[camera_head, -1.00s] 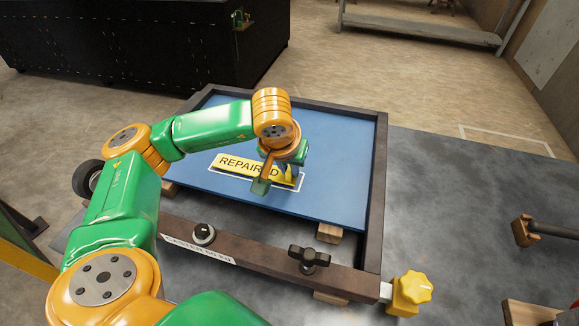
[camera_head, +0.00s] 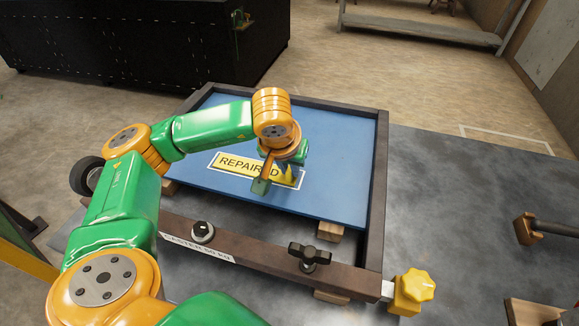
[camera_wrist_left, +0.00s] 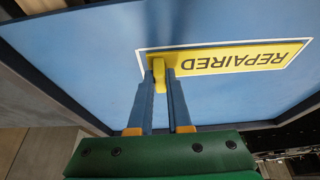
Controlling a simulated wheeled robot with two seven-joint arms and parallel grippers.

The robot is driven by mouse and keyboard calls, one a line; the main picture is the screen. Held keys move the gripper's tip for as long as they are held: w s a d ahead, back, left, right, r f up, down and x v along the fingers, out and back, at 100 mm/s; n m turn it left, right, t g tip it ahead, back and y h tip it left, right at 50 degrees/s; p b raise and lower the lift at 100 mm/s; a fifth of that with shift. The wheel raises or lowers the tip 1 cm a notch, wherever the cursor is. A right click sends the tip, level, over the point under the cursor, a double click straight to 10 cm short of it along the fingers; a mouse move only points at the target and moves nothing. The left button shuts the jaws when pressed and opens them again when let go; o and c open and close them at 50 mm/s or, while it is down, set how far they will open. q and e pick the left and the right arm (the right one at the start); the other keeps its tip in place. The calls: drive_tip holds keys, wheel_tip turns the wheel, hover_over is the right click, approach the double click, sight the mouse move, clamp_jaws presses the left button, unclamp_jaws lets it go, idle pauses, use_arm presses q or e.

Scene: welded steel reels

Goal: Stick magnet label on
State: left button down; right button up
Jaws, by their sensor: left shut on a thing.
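The yellow label (camera_head: 236,163) reads "REPAIRED" and lies within a white outlined rectangle (camera_head: 304,177) on the blue panel (camera_head: 335,150). It appears flat against the panel. My left gripper (camera_head: 280,173) is over its right end and hides part of the lettering. In the left wrist view, the label (camera_wrist_left: 245,60) appears upside down, and my left gripper (camera_wrist_left: 160,82) is shut on its yellow tab (camera_wrist_left: 159,72). The white outline (camera_wrist_left: 225,43) shows around the label there. My right gripper is not in view.

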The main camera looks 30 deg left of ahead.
use_arm(q)
drive_tip(key=c, duration=0.8)
unclamp_jaws()
drive_tip(key=shift+o, duration=0.2)
drive_tip(key=v, duration=0.7)
